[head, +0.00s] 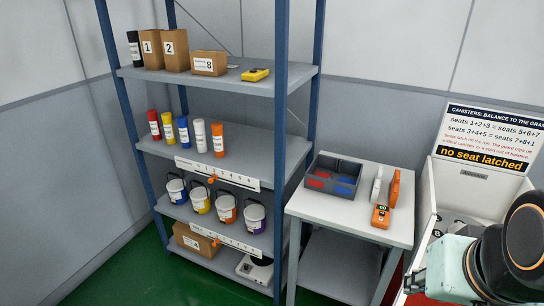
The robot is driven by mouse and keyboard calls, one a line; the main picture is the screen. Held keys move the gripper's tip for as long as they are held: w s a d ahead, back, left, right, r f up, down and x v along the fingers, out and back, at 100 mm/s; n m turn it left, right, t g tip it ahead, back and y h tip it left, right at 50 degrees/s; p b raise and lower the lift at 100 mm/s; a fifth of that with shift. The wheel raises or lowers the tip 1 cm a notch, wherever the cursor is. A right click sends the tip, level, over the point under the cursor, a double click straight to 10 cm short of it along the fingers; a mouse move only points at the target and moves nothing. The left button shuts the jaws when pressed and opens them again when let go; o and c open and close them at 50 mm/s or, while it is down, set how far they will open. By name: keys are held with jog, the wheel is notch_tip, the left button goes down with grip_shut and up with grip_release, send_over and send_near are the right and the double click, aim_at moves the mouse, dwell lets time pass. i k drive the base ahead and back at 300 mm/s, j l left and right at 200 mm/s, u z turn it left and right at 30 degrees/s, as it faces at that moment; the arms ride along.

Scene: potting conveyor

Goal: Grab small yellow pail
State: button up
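The small yellow pail (200,203) stands upright on the third shelf down of the blue-post rack, in a row of white-topped pails with wire handles. A blue pail (177,192) is on its left and an orange pail (227,212) on its right. A purple pail (255,220) is at the right end of the row. My arm shows at the lower right, far from the pails. A dark part at its left end looks like my gripper (414,284). Its fingers are not clear, and I see nothing held.
The rack (282,130) has posts and shelves around the pails, with a labelled strip (216,175) above. A white table (345,211) stands right of it with a grey bin (334,176) and an orange device (381,217). Green floor is clear at lower left.

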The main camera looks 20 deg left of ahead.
aim_at(199, 196)
jog(key=u, duration=1.3)
